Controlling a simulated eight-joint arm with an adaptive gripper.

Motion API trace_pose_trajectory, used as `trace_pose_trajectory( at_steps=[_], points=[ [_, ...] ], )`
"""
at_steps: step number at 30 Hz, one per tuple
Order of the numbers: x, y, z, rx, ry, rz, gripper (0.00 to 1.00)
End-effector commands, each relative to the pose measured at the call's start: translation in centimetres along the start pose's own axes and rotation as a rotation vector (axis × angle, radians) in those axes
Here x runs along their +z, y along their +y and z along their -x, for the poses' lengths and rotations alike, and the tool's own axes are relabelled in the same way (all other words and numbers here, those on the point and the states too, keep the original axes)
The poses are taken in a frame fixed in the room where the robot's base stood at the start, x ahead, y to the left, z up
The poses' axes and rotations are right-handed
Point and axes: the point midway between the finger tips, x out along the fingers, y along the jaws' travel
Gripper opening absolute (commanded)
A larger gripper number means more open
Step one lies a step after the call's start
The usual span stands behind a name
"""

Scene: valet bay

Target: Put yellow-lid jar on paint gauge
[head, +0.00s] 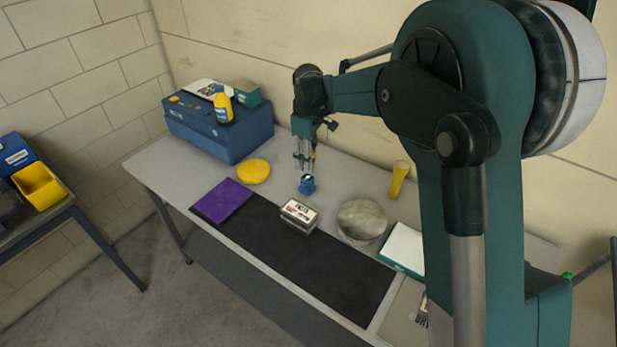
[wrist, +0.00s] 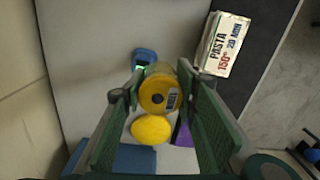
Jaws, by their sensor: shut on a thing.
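My gripper (wrist: 160,88) is shut on the yellow-lid jar (wrist: 156,96), whose round yellow lid with a dark centre faces the wrist camera between the two fingers. In the head view my gripper (head: 304,158) hangs over the table, and the jar is too small and covered there to make out clearly. The paint gauge (head: 307,185), a small blue device with a lit green screen, stands on the grey table just below my gripper. It also shows in the wrist view (wrist: 144,57), just beyond the jar and partly hidden. I cannot tell whether jar and gauge touch.
A yellow round pad (head: 254,171), purple cloth (head: 222,202), labelled box (head: 299,216), round tin (head: 362,220) and yellow torch-like item (head: 399,179) surround the spot. A black mat (head: 300,256) covers the front.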

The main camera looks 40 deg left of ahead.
Motion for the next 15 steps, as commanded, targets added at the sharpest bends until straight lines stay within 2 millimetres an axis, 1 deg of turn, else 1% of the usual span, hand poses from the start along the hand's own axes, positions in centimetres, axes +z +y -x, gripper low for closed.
trace_pose_trajectory(
  at_steps=[1, 6, 10, 15],
  points=[
    [-0.5, 0.9, 0.2, 0.0, 0.0, 0.001, 0.19],
    [-1.6, 3.0, 0.6, 0.0, 0.0, 0.005, 0.19],
    [-2.0, 3.9, 0.7, -0.001, 0.0, 0.006, 0.19],
    [-2.1, 4.2, 0.8, -0.001, 0.0, 0.007, 0.19]
  ],
)
